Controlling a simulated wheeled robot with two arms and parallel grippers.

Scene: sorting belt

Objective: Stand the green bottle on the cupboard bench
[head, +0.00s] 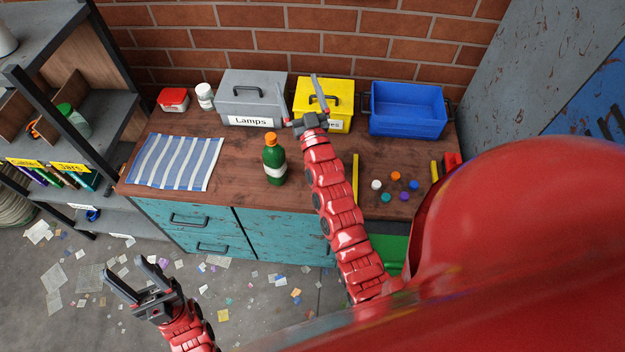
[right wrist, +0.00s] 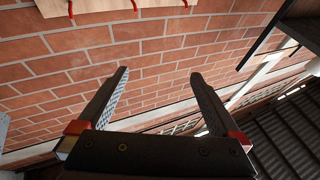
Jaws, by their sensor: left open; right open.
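The green bottle (head: 273,163) has an orange cap and a pale label. It stands upright on the wooden top of the cupboard bench (head: 240,152), near its front edge, left of my right arm. My right gripper (head: 301,98) is open and empty above the back of the bench, in front of the grey and yellow boxes. My left gripper (head: 128,275) is open and empty over the floor, in front of the bench at lower left.
A striped cloth (head: 176,162) lies on the bench's left part. A grey box (head: 252,92), a yellow box (head: 340,95) and a blue bin (head: 407,108) stand along the back. Several small coloured caps (head: 396,176) lie at right. A shelf unit (head: 95,95) stands left.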

